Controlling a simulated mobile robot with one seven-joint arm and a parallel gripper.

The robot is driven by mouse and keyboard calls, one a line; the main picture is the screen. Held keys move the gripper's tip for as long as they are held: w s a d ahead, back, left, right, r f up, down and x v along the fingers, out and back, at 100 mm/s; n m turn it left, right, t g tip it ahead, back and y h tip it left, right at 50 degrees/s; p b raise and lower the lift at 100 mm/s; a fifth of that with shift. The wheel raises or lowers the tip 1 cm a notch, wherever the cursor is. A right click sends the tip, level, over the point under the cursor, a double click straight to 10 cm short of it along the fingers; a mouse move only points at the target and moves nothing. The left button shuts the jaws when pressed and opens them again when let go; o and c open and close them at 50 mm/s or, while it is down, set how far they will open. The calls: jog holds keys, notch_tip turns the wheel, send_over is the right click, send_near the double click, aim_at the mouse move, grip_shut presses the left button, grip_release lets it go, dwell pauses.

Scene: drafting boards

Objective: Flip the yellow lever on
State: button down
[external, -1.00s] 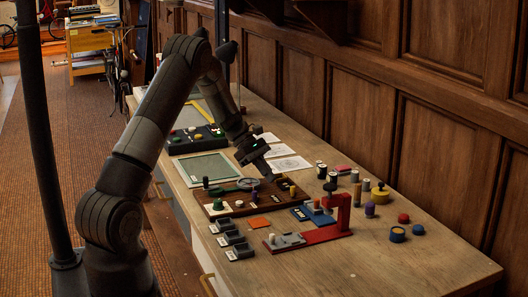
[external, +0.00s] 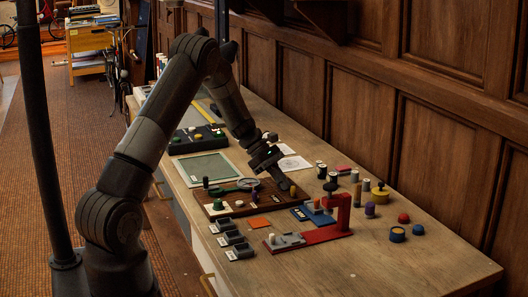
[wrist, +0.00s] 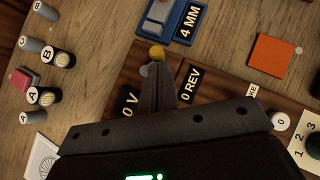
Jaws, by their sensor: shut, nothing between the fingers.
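The yellow lever shows as a round yellow knob (wrist: 156,53) just beyond my fingertips in the wrist view. In the external view its small knob (external: 293,190) is at the right end of the brown board (external: 232,210). My gripper (wrist: 158,66) is shut and empty, its fingertips right at the knob and partly covering what lies below it. I cannot tell whether they touch it. A small grey round part (wrist: 145,71) shows beside the fingertips. Labels reading "0 V" and "0 REV" flank the fingers. The lever's tilt is hidden.
A purple-topped lever (external: 255,192) and a green knob (external: 218,205) are also on the board. A blue base (wrist: 184,22) labelled "4 MM" lies just past it. A red stand (external: 343,215), an orange square (wrist: 271,55) and several lettered cylinders (wrist: 65,59) are nearby.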

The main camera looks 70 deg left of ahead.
aim_at(292, 188)
jog(key=shift+s+d+n+t+y, duration=0.1)
jog(key=shift+d+n+t+y, duration=0.25)
jog(key=shift+n, duration=0.35)
jog(key=n+t+y, duration=0.1)
jog(key=d+n+t+y, duration=0.1)
jog(key=n, duration=0.1)
jog(key=shift+n, duration=0.3)
jog(key=n+y, duration=0.2)
jog(key=d+n+t+y, duration=0.1)
jog(key=n, duration=0.1)
jog(key=shift+w+d, duration=0.1)
jog(key=shift+w, duration=0.2)
jog(key=shift+w+d, duration=0.1)
jog(key=shift+d, duration=0.05)
jog(key=shift+w+a, duration=0.2)
jog(key=shift+a, duration=0.6)
jog(key=s, duration=0.4)
jog(key=shift+s+r, duration=0.35)
jog(key=v, duration=0.3)
jog(key=d+v, duration=0.1)
jog(key=v, duration=0.4)
jog(key=shift+s+d+r, duration=0.35)
